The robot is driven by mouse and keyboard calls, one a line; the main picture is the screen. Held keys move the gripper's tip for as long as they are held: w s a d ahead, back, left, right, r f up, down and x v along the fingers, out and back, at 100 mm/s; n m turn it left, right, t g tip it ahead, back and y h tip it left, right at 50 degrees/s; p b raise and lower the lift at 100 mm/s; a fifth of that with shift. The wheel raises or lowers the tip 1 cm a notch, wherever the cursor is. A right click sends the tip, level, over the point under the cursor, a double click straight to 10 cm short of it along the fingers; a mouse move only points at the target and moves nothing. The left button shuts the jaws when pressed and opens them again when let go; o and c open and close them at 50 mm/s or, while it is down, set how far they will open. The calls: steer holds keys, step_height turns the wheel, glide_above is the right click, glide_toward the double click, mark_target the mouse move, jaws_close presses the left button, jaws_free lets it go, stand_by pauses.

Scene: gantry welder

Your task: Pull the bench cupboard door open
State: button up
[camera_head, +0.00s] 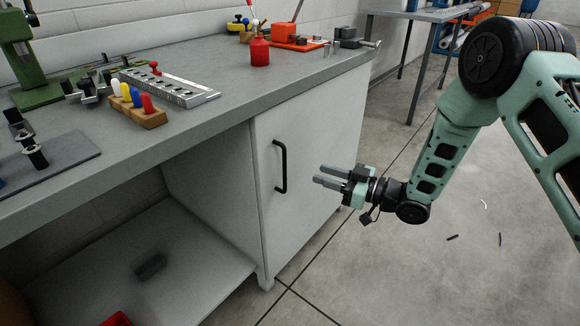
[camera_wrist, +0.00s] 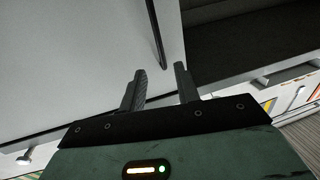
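The bench cupboard door (camera_head: 310,150) is a pale grey panel under the right end of the bench, and it looks shut. Its black bar handle (camera_head: 282,167) stands upright near the door's left edge. My gripper (camera_head: 325,176) is in front of the door, to the right of the handle and apart from it, with its fingers pointing left. In the wrist view my gripper (camera_wrist: 160,78) has its two fingers spread with nothing between them. The handle (camera_wrist: 156,35) shows there just beyond the fingertips, and the door (camera_wrist: 70,60) fills the left side.
The grey benchtop (camera_head: 215,60) carries a green machine (camera_head: 30,60), a metal rail (camera_head: 170,88), a wooden block with coloured pegs (camera_head: 138,105) and a red bottle (camera_head: 260,52). An open shelf space (camera_head: 190,260) lies left of the door. The concrete floor (camera_head: 390,270) right of it is mostly clear.

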steer(key=b+x, duration=0.1)
steer(key=x, duration=0.9)
steer(key=shift+a, duration=0.25)
jaws_close()
